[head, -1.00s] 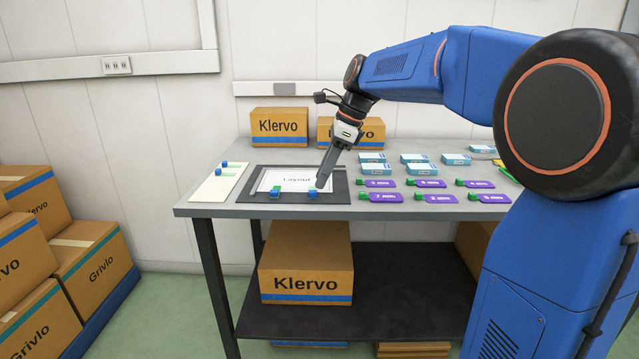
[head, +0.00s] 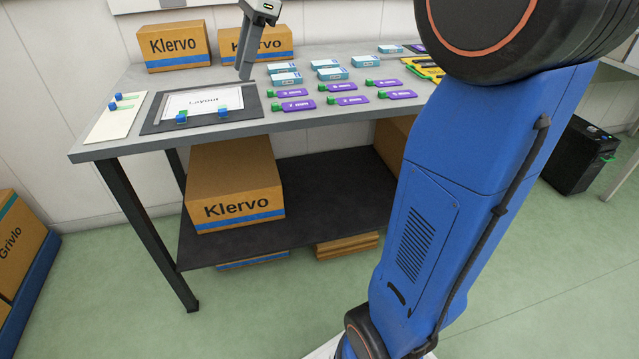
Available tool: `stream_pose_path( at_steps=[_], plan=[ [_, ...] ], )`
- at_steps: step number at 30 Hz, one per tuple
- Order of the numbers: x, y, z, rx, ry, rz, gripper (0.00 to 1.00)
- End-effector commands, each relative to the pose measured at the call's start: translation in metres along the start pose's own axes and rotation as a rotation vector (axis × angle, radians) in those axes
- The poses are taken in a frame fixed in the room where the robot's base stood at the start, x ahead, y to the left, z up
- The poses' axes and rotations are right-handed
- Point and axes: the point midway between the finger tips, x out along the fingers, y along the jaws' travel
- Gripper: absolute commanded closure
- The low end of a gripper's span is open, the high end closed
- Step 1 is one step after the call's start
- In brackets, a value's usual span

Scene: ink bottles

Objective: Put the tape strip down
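My gripper (head: 244,76) points down above the back right part of the dark mat (head: 259,106). Its fingers show edge-on as one grey shape. I cannot tell whether they are apart, and no strip shows at their tips. On the mat lies a white sheet marked "Layout" (head: 200,101). Two small blue-and-green pieces sit by the sheet's front edge, a left one (head: 182,117) and a right one (head: 222,113). They are too small to tell in detail. A cream card (head: 108,123) at the left bears blue blocks (head: 113,106) with green strips (head: 128,97).
Several purple tags (head: 297,106) with green ends and light-blue boxes (head: 286,78) fill the table right of the mat. Klervo cartons (head: 178,47) stand at the back. A yellow-and-black item (head: 425,68) lies far right. The grey table's (head: 88,150) front left corner is bare.

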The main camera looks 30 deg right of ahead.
Motion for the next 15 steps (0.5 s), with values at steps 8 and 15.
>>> stream_pose_path(
  at_steps=[8, 15],
  plan=[
    [0.027, 0.092, -0.026, -0.466, 0.108, -0.06, 0.7],
    [0.062, 0.167, -0.059, -0.887, 0.222, -0.074, 0.7]
  ],
)
